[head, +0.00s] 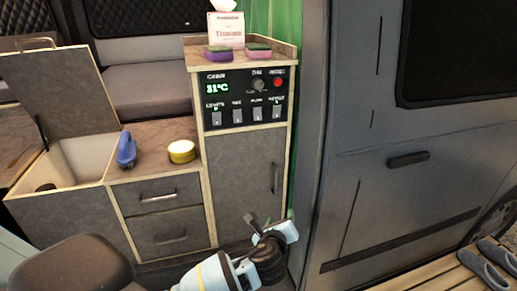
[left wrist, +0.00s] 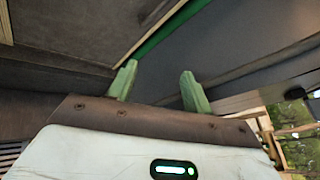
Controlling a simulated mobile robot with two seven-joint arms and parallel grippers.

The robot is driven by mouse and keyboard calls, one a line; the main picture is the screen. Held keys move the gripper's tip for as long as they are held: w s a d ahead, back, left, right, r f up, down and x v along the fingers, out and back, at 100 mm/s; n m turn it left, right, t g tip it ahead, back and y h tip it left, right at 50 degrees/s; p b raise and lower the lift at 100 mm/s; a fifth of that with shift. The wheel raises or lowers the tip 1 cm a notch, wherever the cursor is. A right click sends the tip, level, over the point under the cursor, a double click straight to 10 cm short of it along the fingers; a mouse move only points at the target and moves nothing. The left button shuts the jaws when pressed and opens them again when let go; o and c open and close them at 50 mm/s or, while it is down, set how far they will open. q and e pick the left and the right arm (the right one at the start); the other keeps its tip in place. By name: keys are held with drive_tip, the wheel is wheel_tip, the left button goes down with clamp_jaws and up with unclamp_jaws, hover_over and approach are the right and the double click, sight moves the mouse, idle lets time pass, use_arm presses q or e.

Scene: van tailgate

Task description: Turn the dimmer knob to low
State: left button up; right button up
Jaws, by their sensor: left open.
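The dimmer knob (head: 258,85) is a small grey round knob under a "DIM" label on the black control panel (head: 231,97). Its exact pointing is too small to read. My left gripper (head: 275,223) is low in front of the cabinet's right side, well below the knob and apart from it. In the left wrist view its two green fingers (left wrist: 158,78) stand apart with nothing between them. The knob is not seen in that view. My right gripper is not in view.
Beside the knob is a red button (head: 278,83); several switches (head: 237,116) line up below. A green display (head: 217,88) reads 31°C. Sponges (head: 258,50) and a tissue box (head: 225,30) sit on top. The van's side (head: 365,150) bounds the right.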

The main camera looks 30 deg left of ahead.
use_arm(q)
drive_tip(key=w+a+r+m+t+y, duration=0.1)
drive_tip(key=w+a+r+m+y, duration=0.1)
drive_tip(key=r, duration=0.5)
drive_tip(key=w+a+r+m+t+y, duration=0.1)
drive_tip(key=w+a+r+y, duration=0.15)
drive_tip(key=r, duration=0.35)
drive_tip(key=m+y, duration=0.2)
drive_tip(key=y, duration=0.4)
approach(259, 87)
drive_tip(key=shift+p+x, duration=0.35)
drive_tip(key=shift+x, duration=3.85)
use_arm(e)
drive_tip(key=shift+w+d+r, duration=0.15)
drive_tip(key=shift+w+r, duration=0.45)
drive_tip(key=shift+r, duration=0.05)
use_arm(q)
drive_tip(key=shift+c, duration=0.4)
drive_tip(key=c, duration=0.9)
